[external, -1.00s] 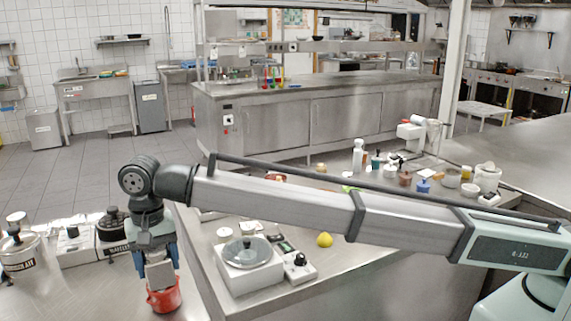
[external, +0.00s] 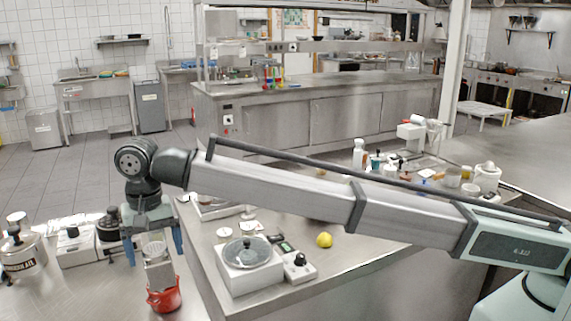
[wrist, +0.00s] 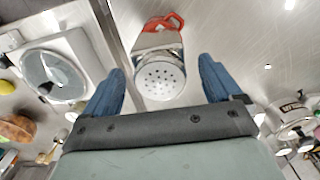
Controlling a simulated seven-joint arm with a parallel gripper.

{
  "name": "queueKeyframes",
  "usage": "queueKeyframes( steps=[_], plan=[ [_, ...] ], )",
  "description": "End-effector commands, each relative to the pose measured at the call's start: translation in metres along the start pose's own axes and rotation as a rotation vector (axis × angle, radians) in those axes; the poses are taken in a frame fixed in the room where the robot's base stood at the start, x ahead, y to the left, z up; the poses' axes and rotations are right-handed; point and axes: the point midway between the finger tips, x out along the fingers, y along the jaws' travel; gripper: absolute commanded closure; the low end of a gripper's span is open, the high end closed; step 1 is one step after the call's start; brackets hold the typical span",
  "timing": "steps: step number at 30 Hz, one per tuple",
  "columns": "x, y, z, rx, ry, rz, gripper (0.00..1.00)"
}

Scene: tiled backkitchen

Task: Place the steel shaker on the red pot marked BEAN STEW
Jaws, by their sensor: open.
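The steel shaker (external: 157,272), a metal cup with a perforated top, stands on the red pot (external: 164,300), leaning slightly. The pot is on the steel counter at the lower left. No marking is legible on the pot. My gripper (external: 153,246) is open just above, its blue fingers apart on either side of the shaker's top. In the wrist view the shaker's holed top (wrist: 160,80) lies between and slightly beyond the open fingertips (wrist: 161,74), touching neither. Part of the red pot (wrist: 170,20) shows behind it; the contact between shaker and pot is mostly hidden.
A scale-like device with a round plate (external: 247,255) and a yellow lemon (external: 324,240) sit on the counter to the right. A gap separates the two counters' edges.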

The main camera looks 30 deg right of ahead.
Motion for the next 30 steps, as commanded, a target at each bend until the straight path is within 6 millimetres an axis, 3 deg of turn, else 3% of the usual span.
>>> queueKeyframes(
  steps=[3,12,18,30],
  plan=[
    [-0.025,-0.002,-0.001,0.0,0.001,-0.002,0.08],
    [-0.071,-0.001,-0.001,0.0,0.0,0.0,0.08],
    [-0.084,-0.001,0.0,0.0,0.0,0.0,0.08],
    [-0.086,0.0,0.0,0.0,0.0,0.0,0.08]
  ],
)
